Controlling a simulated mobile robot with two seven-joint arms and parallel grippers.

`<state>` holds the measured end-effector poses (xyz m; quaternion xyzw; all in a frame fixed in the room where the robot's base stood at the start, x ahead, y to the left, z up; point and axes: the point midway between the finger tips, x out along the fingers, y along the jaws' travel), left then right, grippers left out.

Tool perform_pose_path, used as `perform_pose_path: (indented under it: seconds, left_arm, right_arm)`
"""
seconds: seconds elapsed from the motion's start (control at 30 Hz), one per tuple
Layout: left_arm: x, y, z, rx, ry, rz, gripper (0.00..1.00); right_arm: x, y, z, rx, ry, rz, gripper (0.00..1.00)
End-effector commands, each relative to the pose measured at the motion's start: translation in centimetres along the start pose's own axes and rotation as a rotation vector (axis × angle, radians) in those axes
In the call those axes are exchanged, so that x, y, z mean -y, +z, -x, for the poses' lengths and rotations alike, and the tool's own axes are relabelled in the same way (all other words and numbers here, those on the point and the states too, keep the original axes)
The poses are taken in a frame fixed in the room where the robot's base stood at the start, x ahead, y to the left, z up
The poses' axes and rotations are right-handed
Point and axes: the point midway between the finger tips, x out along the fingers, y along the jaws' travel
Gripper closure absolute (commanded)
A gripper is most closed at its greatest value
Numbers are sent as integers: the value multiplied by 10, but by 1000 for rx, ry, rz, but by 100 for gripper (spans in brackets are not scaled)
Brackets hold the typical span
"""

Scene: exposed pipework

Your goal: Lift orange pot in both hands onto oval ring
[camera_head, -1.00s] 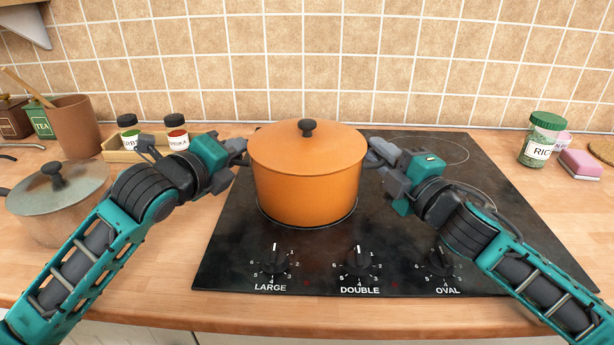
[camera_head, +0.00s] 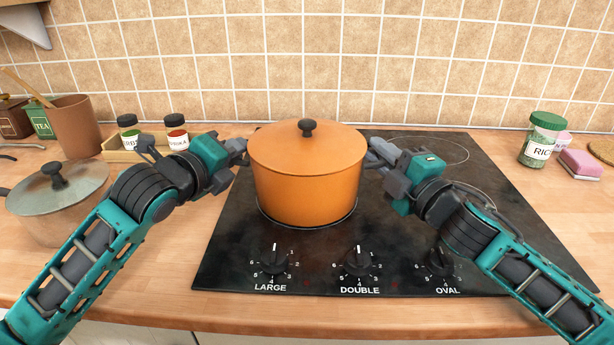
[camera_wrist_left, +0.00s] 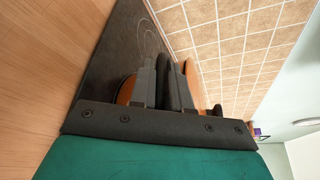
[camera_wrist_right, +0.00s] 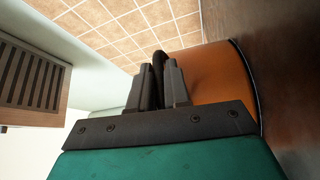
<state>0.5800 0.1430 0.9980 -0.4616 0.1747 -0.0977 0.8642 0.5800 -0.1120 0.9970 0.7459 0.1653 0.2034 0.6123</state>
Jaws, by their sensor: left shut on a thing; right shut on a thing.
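The orange pot (camera_head: 306,185), with its lid and dark knob, sits upright on the left part of the black hob (camera_head: 225,262). My left gripper (camera_head: 243,152) is shut on the pot's left handle, and the dark handle shows between its fingers in the left wrist view (camera_wrist_left: 165,82). My right gripper (camera_head: 370,155) is shut on the right handle, which shows between its fingers in the right wrist view (camera_wrist_right: 164,82). Ring outlines (camera_head: 462,150) show on the hob to the right, partly hidden by my right arm. The pot's base appears to rest on the hob.
Three knobs line the hob's front, marked LARGE (camera_head: 274,260), DOUBLE (camera_head: 360,261) and OVAL (camera_head: 440,262). A grey lidded pot (camera_head: 70,210) stands at left near a spice rack (camera_head: 120,154). A rice jar (camera_head: 541,140) stands right of the hob. The tiled wall is behind.

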Motion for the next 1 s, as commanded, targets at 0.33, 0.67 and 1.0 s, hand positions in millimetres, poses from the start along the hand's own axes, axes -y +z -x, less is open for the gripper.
perform_pose_path:
  seconds: [0.33,0.67,1.0]
  left_arm:
    - [2,3,1,6,-5,-4,100]
    - [8,6,2,6,-4,-4,100]
    - [30,20,8,9,-8,-5,100]
  right_arm:
    - [-6,-1,-1,-3,11,3,100]
    - [-13,-2,-1,-3,11,3,100]
    - [-38,-6,-4,-3,12,3,100]
